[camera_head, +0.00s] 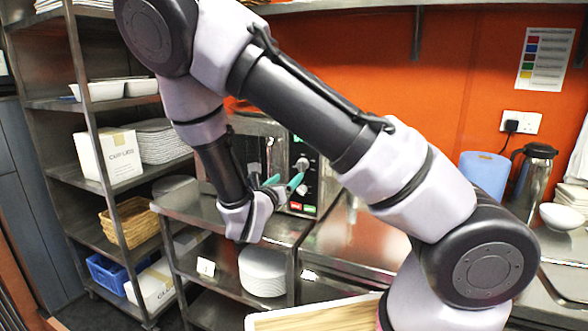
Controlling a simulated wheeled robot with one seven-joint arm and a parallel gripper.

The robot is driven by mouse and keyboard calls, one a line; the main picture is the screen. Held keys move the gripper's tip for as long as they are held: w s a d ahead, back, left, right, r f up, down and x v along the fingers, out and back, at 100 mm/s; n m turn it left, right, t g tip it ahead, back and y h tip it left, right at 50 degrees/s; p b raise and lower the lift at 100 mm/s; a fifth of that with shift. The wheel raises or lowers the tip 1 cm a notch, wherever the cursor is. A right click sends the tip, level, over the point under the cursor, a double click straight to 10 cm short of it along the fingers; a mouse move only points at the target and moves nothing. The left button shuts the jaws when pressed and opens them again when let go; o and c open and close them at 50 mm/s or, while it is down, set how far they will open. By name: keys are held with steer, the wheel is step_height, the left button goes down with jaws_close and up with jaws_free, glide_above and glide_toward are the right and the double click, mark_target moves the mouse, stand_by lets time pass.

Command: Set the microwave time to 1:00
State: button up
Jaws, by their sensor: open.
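The microwave (262,128) stands on a steel shelf unit left of centre, and my arm covers much of its front. Its control panel (310,188) shows on the right side, with a round knob (302,164) and a red and a green button low down. My gripper (284,184) is in front of the panel, its teal fingertips apart and pointing towards the knob area. It is open and holds nothing that I can see. I cannot tell whether a fingertip touches the panel. No time display is readable.
The steel shelf unit (190,207) under the microwave holds stacked white plates (262,272). A tall rack (60,135) with boxes and baskets stands at left. A steel flask (531,180) and a blue container (485,173) stand at right. A wooden board (318,318) is at the bottom.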

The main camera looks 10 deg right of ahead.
mark_target(300, 167)
steer(key=x, duration=1)
steer(key=shift+w+d, duration=0.1)
steer(key=shift+d, duration=0.05)
jaws_close()
steer(key=shift+m, duration=0.5)
steer(key=m, duration=0.5)
steer(key=shift+m, duration=0.3)
steer(key=m, duration=0.5)
steer(key=shift+f+m+h, duration=0.15)
steer(key=shift+m+h, duration=0.15)
steer(key=shift+h, duration=0.1)
jaws_free()
